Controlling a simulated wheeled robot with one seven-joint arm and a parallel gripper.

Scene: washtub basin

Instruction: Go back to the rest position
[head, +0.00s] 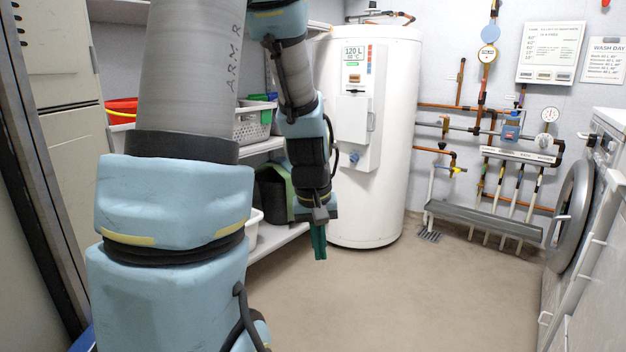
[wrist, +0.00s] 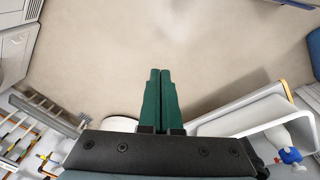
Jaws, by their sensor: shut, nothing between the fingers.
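My gripper (head: 319,242) hangs at the end of my blue and grey arm in the head view, fingers pointing down, in front of the white water heater and beside the shelves. In the wrist view its two green fingers (wrist: 160,100) lie side by side, shut, with nothing between them. The fingers are over bare floor and touch nothing that I can see. My upper arm hides part of the left side of the head view.
A white water heater (head: 378,140) stands behind my gripper. White shelves (head: 272,238) with a grey basket (head: 252,124) are to the left. A washing machine with its round door (head: 572,212) open is at right. The beige floor (head: 400,295) between is clear.

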